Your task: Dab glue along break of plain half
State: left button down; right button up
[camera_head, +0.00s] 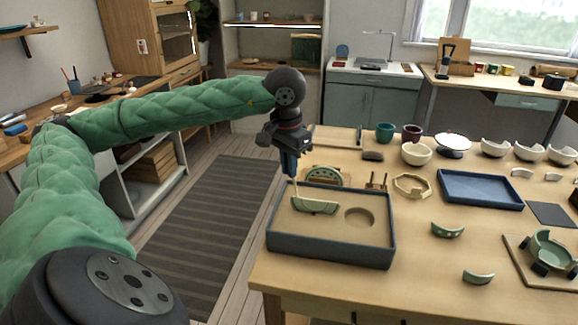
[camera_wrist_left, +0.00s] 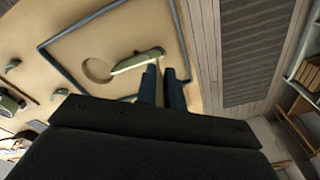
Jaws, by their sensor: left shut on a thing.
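A plain green curved piece (camera_head: 315,206), which looks like a half of a vessel, lies in the dark-rimmed tray (camera_head: 330,252) with its long straight edge toward the back. It also shows in the left wrist view (camera_wrist_left: 137,62). My left gripper (camera_head: 291,172) points down above the left end of this piece. It is shut on a thin pale stick (camera_head: 295,189), whose lower end is close to the piece's left end; I cannot tell whether it touches. In the left wrist view the gripper (camera_wrist_left: 163,75) is beside the piece's end. My right gripper is not in view.
The tray has a round recess (camera_head: 360,217) right of the piece. A blue tray (camera_head: 480,189), loose green shards (camera_head: 447,230), bowls (camera_head: 416,153) and cups (camera_head: 385,132) occupy the table's right and back.

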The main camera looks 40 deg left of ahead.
pick_arm(q)
jog(key=shift+r, duration=0.1)
jog(key=shift+r, duration=0.1)
jog(key=shift+r+p, duration=2.15)
jog(key=shift+r, duration=1.85)
